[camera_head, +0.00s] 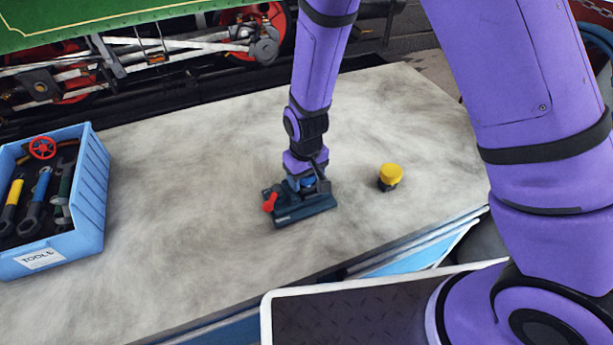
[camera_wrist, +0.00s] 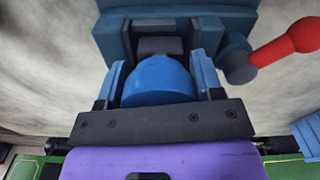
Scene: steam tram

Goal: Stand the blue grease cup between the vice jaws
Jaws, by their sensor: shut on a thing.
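The blue grease cup (camera_wrist: 158,80) is between the fingers of my gripper (camera_wrist: 163,82) in the wrist view, and the gripper is shut on it. In the head view a bit of the blue cup (camera_head: 307,182) shows under my gripper (camera_head: 306,180). The dark blue-green vice (camera_head: 305,214) with a red-ended handle stands on the bench, directly below my gripper. In the wrist view the vice (camera_wrist: 205,22) lies around and beyond the cup, with a dark grey jaw block just past it. The cup's base is hidden, so I cannot tell whether it touches the vice.
A yellow-topped cup (camera_head: 390,175) stands on the grey bench (camera_head: 200,160) right of the vice. A blue tool crate (camera_head: 92,190) with several tools is at the left. The green and red tram (camera_head: 130,60) is behind the bench. The bench between crate and vice is clear.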

